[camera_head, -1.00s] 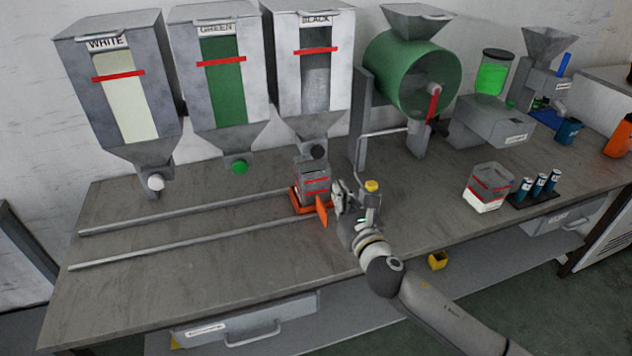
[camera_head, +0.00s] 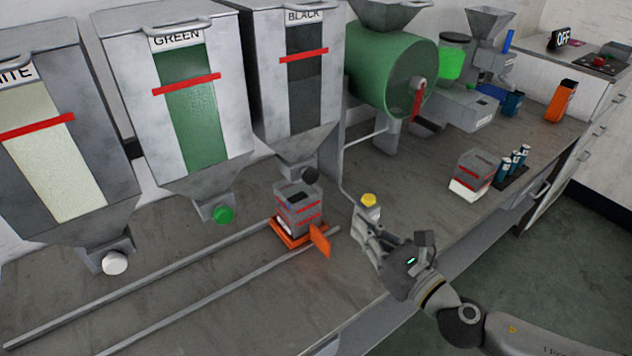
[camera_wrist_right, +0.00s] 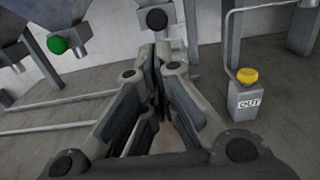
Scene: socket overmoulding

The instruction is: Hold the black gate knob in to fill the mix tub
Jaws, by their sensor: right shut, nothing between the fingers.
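The black gate knob (camera_head: 310,175) sits at the outlet under the hopper labelled BLACK (camera_head: 290,100). The mix tub (camera_head: 298,208), a clear box with red lines, stands below it on an orange carriage (camera_head: 284,236) with an orange tab. How full the tub is, I cannot tell. My right gripper (camera_head: 359,222) is shut and empty, to the right of the tub and apart from the knob. In the right wrist view the black knob (camera_wrist_right: 156,19) shows beyond the closed fingers (camera_wrist_right: 157,85), which hide most of the tub. My left gripper is not in view.
A post with a yellow button (camera_head: 369,200), marked OUT in the wrist view, stands close beside my right gripper. Two rails (camera_head: 190,262) run left across the bench. The green knob (camera_head: 223,214) and white knob (camera_head: 114,262) are further left. A green drum (camera_head: 390,75) stands behind.

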